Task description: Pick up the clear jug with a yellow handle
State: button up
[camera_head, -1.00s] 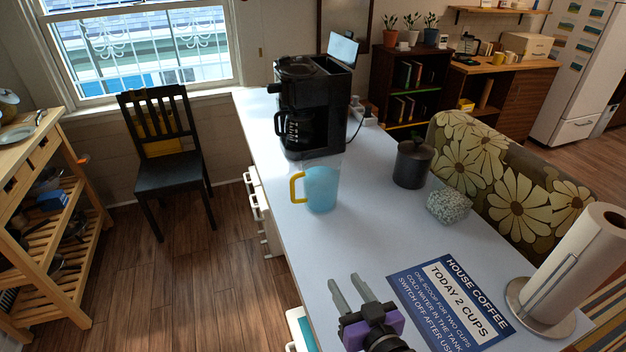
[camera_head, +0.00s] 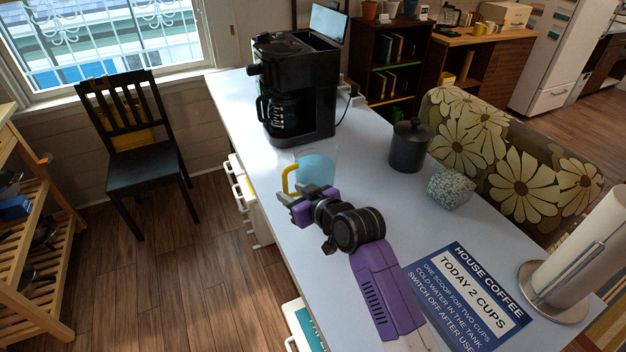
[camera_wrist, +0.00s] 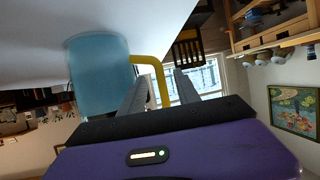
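The clear jug (camera_head: 317,167) with pale blue contents stands upright on the white counter, in front of the coffee maker. Its yellow handle (camera_head: 289,178) faces left. In the wrist view, the jug (camera_wrist: 98,75) shows on the left, with its yellow handle (camera_wrist: 157,78) reaching between my gripper's two grey fingers. My gripper (camera_head: 301,191) is at the near side of the jug and hides its lower part in the head view. The fingers (camera_wrist: 160,90) are apart, one on each side of the handle, with no visible grip on it.
A black coffee maker (camera_head: 298,90) stands behind the jug. A dark lidded canister (camera_head: 409,146) and a speckled stone-like block (camera_head: 449,188) are to the right. A blue sign (camera_head: 468,297) and a paper towel roll (camera_head: 585,250) are at the near right. The counter's left edge is close to the handle.

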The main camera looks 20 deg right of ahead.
aim_at(287, 193)
jog(key=b+x, duration=0.2)
jog(key=x, duration=0.1)
jog(key=shift+f, duration=0.45)
jog(key=shift+w+a+b, duration=0.1)
jog(key=shift+w+b, duration=0.2)
jog(key=shift+w, duration=0.1)
jog(key=shift+c, duration=0.4)
grip_shut()
jog(key=shift+r, duration=0.15)
dwell(0.3)
